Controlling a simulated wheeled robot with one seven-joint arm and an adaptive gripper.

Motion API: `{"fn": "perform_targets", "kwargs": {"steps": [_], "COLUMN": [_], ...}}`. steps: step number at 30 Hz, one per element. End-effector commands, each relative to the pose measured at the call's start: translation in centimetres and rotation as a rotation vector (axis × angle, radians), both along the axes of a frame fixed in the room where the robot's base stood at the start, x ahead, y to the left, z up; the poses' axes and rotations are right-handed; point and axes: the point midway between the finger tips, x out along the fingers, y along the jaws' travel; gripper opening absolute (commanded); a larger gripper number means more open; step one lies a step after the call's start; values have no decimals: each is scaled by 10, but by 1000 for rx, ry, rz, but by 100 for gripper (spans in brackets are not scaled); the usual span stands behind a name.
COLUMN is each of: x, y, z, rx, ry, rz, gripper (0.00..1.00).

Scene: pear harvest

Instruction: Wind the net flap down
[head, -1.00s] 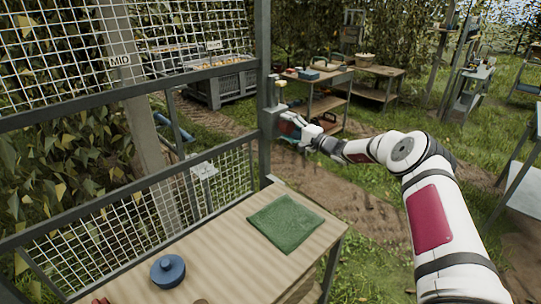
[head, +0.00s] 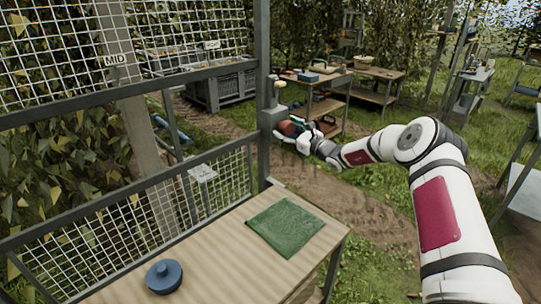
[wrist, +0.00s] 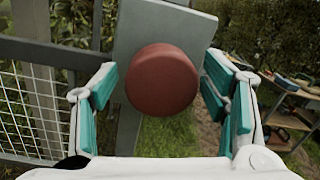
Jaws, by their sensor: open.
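A round dark red knob (wrist: 163,80) stands out from a grey plate (wrist: 185,30) on the frame post. It also shows in the head view (head: 287,128), small and partly covered by my gripper. My gripper (wrist: 160,95) is open, with teal finger pads left and right of the knob; gaps show on both sides, and it holds nothing. White wire net fills an upper panel (head: 60,50) and a lower panel (head: 120,230) of the frame, with an open band between them. I cannot tell which net is the flap.
A wooden table (head: 225,250) with a green cloth (head: 285,226) and a blue lidded pot (head: 164,277) stands in front of the frame. Workbenches (head: 330,80) and a grey crate (head: 215,88) stand behind. Grass and a dirt path lie around my arm.

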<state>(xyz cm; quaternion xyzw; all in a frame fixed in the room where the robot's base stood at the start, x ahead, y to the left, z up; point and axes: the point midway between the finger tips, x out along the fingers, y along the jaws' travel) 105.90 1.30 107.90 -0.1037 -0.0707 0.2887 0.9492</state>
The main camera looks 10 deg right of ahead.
Motion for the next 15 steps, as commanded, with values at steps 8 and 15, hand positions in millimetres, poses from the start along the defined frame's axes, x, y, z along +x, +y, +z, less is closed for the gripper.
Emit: {"fn": "perform_targets", "kwargs": {"steps": [8, 15], "x": [0, 0], "y": [0, 0], "z": [1, 1], "rx": [270, 490], "ry": [202, 369], "rz": [0, 0], "gripper": [68, 68]}}
